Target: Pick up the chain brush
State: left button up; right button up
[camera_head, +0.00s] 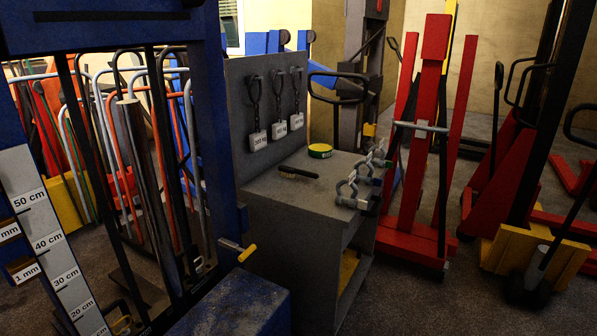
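The chain brush (297,172) lies on the top of a grey cart (268,187), near the middle of the camera_head view. It has a dark handle or bristle part and a tan part, and it is small in the picture. It lies left of a round yellow and green tin (320,150). Neither of my grippers can be made out in this view, so their state does not show.
Several shackles (358,190) stand along the cart's right edge. Hooks with weight tags (257,140) hang on its back panel. A blue frame (213,110) with a yellow-handled lever (247,253) stands close on the left. Red lifting equipment (425,140) stands on the right.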

aim_at(285, 170)
jog(key=i+l, duration=0.2)
jog(key=i+l+u, duration=0.1)
jog(key=l, duration=0.35)
jog(key=i+l, duration=0.4)
jog(key=l, duration=0.25)
jog(key=i+l+u, duration=0.1)
jog(key=l, duration=0.25)
jog(key=i+l, duration=0.25)
jog(key=l+u, duration=0.05)
jog(key=l, duration=0.05)
